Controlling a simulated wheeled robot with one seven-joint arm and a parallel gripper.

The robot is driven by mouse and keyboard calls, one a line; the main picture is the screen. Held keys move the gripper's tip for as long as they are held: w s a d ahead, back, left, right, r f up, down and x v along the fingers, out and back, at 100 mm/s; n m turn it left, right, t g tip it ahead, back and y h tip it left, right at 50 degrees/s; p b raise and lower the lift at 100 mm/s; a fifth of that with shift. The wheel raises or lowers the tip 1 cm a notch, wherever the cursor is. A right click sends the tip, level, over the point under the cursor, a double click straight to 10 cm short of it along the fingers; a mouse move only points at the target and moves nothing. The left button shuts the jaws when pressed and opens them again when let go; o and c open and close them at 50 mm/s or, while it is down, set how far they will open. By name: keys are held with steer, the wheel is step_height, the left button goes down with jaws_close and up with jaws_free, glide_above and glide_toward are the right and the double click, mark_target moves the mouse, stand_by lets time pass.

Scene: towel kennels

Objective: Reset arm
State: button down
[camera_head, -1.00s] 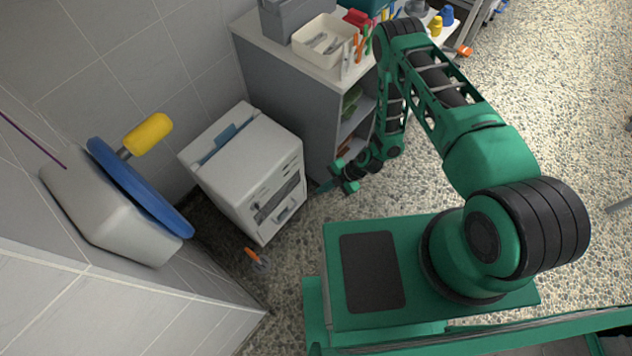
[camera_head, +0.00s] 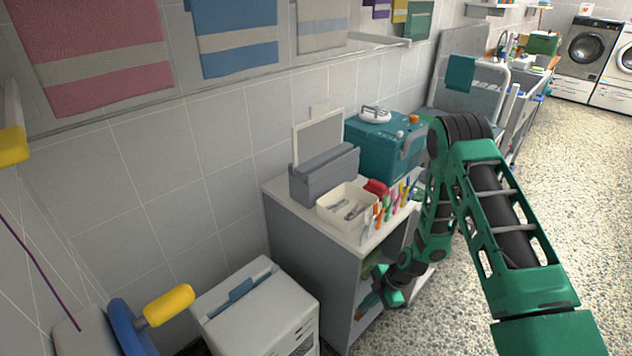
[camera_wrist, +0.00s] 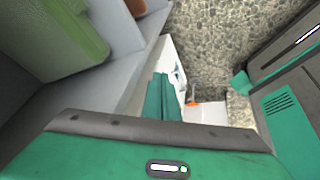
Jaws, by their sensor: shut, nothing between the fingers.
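My gripper (camera_head: 368,301) hangs low at the end of my bent green arm, in front of the open side of the grey cabinet (camera_head: 310,240). In the wrist view my gripper's green fingers (camera_wrist: 160,98) are together, with nothing seen between them. A grey shelf edge (camera_wrist: 150,40) and a green item (camera_wrist: 55,40) are close on the left there. I cannot tell whether the gripper touches the cabinet.
A white appliance (camera_head: 262,315) stands left of the cabinet. A cream bin (camera_head: 346,211), a grey box (camera_head: 325,173) and a teal case (camera_head: 384,145) sit on top. A small orange-ended item (camera_wrist: 193,100) lies below. Pebbled floor (camera_head: 575,200) at right is open.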

steer(key=s+d+r+m+h, duration=0.15)
steer(key=d+r+m, duration=0.35)
steer(key=r, duration=0.6)
steer(key=s+d+r+m+h, duration=0.1)
steer(key=s+d+r+m, duration=0.15)
steer(key=d+r, duration=0.6)
steer(key=s+d+r+m+h, duration=0.15)
steer(key=d+r+m, duration=0.35)
steer(key=r, duration=0.7)
steer(key=s+d+r+m, duration=0.2)
steer(key=s+r+m, duration=0.5)
steer(key=s, duration=0.6)
steer(key=s+d+r+m, duration=0.3)
steer(key=s+r+m, duration=0.5)
steer(key=s, duration=0.5)
steer(key=shift+d+r+h, duration=0.35)
steer(key=shift+r+h, duration=0.05)
steer(key=shift+r, duration=0.3)
